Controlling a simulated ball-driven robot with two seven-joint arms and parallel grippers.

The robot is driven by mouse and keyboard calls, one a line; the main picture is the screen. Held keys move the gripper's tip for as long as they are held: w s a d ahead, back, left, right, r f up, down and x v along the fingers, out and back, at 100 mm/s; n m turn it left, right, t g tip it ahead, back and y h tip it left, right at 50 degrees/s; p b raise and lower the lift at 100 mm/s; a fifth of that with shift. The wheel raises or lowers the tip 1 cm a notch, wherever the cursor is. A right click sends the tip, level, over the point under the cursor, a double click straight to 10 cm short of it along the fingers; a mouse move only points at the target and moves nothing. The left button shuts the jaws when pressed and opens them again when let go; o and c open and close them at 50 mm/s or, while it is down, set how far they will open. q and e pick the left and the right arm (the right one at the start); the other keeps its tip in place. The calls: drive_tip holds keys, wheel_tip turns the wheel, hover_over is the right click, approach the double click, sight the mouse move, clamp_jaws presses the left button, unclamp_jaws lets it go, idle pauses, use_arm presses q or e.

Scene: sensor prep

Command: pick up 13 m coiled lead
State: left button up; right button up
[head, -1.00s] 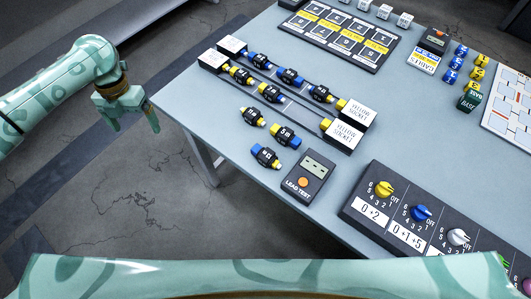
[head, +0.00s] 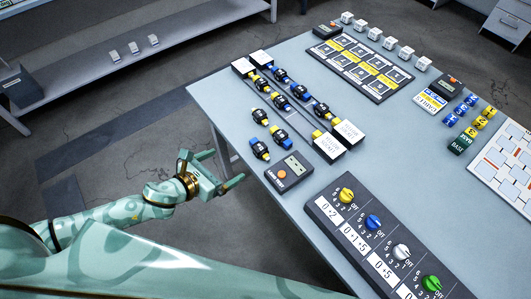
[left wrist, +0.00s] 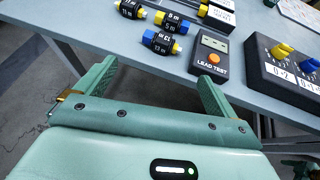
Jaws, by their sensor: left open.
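The 13 m coiled lead (head: 260,150), black with a blue end and a yellow end, lies on the table near its left edge, beside the lead tester. In the left wrist view the lead (left wrist: 160,43) lies beyond the fingers; its label seems to read 13 m, though the print is small. My left gripper (head: 228,168) is open and empty, just off the table edge, to the lower left of the lead and apart from it. Its two fingers (left wrist: 158,72) point toward the table in the left wrist view.
Other coiled leads (head: 279,135) lie close behind. The lead tester (head: 289,172) stands just right of the 13 m lead. A panel with coloured knobs (head: 385,240) is nearer on the table. White yellow-socket blocks (head: 328,147) stand behind the tester.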

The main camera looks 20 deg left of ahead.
use_arm(q)
drive_tip(key=b, duration=0.1)
approach(258, 146)
drive_tip(key=x, duration=0.2)
drive_tip(key=f+b+x, duration=0.1)
drive_tip(key=x, duration=0.1)
drive_tip(key=shift+f, duration=0.1)
drive_tip(key=shift+w+d+f, duration=0.1)
drive_tip(key=shift+w+d, duration=0.3)
drive_tip(key=shift+w, duration=0.1)
drive_tip(key=x, duration=0.1)
drive_tip(key=b+x, duration=0.1)
drive_tip(key=x, duration=0.3)
drive_tip(key=shift+w+a+r+b, duration=0.1)
drive_tip(key=shift+w+r+b, duration=0.05)
drive_tip(key=shift+r+b, duration=0.2)
use_arm(e)
drive_tip(key=f, duration=0.3)
drive_tip(key=shift+s+a+f, duration=0.2)
drive_tip(key=shift+a+f, duration=0.1)
drive_tip(key=shift+a, duration=0.1)
use_arm(q)
drive_tip(key=shift+c, duration=0.3)
drive_tip(key=c, duration=0.9)
use_arm(e)
drive_tip(key=shift+s+a, duration=0.1)
drive_tip(key=shift+a, duration=0.2)
